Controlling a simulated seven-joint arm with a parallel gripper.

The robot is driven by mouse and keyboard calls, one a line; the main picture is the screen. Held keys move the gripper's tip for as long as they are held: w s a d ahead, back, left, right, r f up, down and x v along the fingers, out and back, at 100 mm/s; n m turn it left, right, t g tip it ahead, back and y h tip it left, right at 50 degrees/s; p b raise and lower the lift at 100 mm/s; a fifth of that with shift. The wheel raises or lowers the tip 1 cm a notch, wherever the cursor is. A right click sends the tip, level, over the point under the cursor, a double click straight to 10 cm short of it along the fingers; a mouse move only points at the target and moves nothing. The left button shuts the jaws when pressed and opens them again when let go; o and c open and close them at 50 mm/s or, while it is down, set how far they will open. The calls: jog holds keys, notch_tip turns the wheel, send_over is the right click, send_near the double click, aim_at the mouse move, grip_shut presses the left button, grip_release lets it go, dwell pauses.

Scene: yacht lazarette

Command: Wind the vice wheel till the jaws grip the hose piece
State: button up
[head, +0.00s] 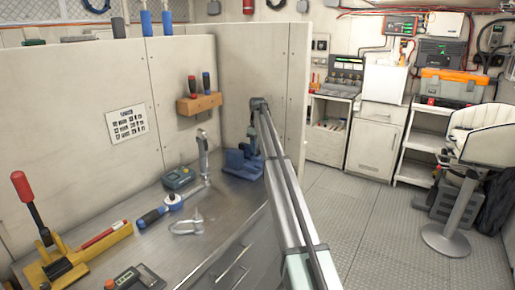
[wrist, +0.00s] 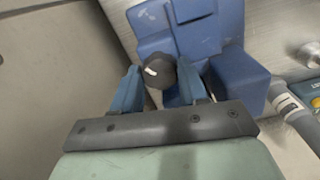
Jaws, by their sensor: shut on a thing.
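The blue vice (head: 238,165) stands on the metal bench against the partition, left of my arm's end. In the wrist view its blue body (wrist: 228,38) fills the top middle. A dark round wheel or knob (wrist: 160,72) with a small pale mark sits in front of the vice. My gripper (wrist: 158,76) has its two blue fingers on either side of this dark part and is shut on it. I cannot make out the hose piece or the gap between the vice jaws; my arm and fingers partly cover the vice in the head view.
On the bench left of the vice are a green-grey meter (head: 178,178), a blue-handled tool (head: 160,212), a shackle (head: 187,225) and a yellow tool with a red lever (head: 70,258). The partition (head: 230,80) rises close behind. Open floor lies to the right.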

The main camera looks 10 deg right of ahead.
aim_at(258, 149)
jog(key=shift+m, duration=1.9)
jog(key=o, duration=1.1)
jog(key=shift+c, duration=0.2)
notch_tip(258, 149, up, 14)
jog(key=shift+f, duration=0.1)
